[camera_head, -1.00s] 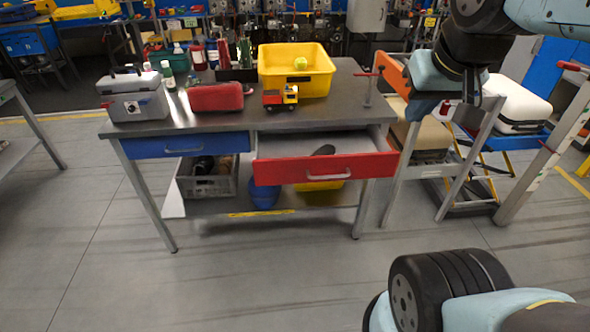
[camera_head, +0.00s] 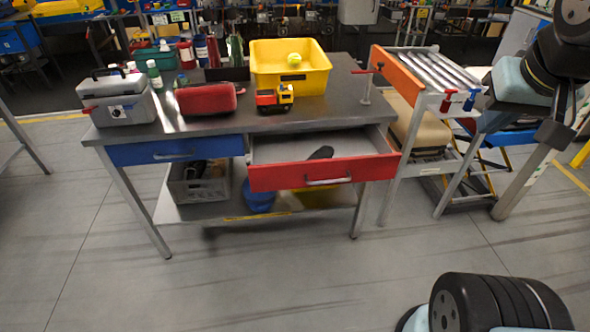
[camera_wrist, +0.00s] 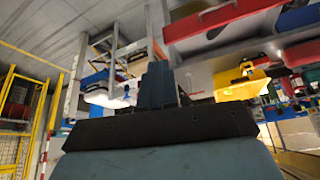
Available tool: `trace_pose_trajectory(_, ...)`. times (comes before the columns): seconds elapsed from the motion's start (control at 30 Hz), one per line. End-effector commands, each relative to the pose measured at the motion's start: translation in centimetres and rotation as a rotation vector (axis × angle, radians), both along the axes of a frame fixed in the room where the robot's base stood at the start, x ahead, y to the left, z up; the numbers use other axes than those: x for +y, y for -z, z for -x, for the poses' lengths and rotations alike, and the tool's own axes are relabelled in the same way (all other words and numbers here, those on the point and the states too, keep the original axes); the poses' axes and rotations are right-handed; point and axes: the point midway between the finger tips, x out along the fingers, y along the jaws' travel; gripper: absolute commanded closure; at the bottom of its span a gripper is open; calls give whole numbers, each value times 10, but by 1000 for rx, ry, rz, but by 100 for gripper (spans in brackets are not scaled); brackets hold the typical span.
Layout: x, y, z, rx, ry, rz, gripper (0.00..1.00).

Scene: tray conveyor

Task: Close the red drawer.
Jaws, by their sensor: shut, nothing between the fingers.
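The red drawer (camera_head: 290,178) stands pulled out at the right of the grey workbench's front, with a silver handle across its face. The red drawer front also shows upside down at the top right of the wrist view (camera_wrist: 215,20). My gripper (camera_wrist: 158,78) is shut and empty, its dark fingers together in the wrist view. In the head view my arm's end is at the right, beside the roller rack and well apart from the drawer. The fingertips are hard to make out there.
The workbench (camera_head: 205,127) carries a yellow bin (camera_head: 290,85) with a ball, a toy truck (camera_head: 274,98), a red case (camera_head: 206,99) and a grey toolbox (camera_head: 118,97). A shut blue drawer (camera_head: 175,150) is at left. A roller rack (camera_head: 398,72) stands right. Floor in front is clear.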

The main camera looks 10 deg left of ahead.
Motion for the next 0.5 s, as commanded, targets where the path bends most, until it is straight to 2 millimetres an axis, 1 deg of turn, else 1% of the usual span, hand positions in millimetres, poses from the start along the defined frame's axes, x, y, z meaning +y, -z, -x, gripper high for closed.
trace_pose_trajectory(0.17, 1, 2, -6, 0, -16, 10, 100)
trace_pose_trajectory(0.23, 2, 6, -15, -2, -39, 24, 100)
trace_pose_trajectory(0.27, -1, 8, -20, -4, -52, 34, 100)
trace_pose_trajectory(0.3, -6, 11, -28, -5, -73, 48, 100)
trace_pose_trajectory(0.37, -4, 18, -42, -11, -114, 73, 100)
trace_pose_trajectory(0.5, 7, 36, -76, -29, -227, 137, 100)
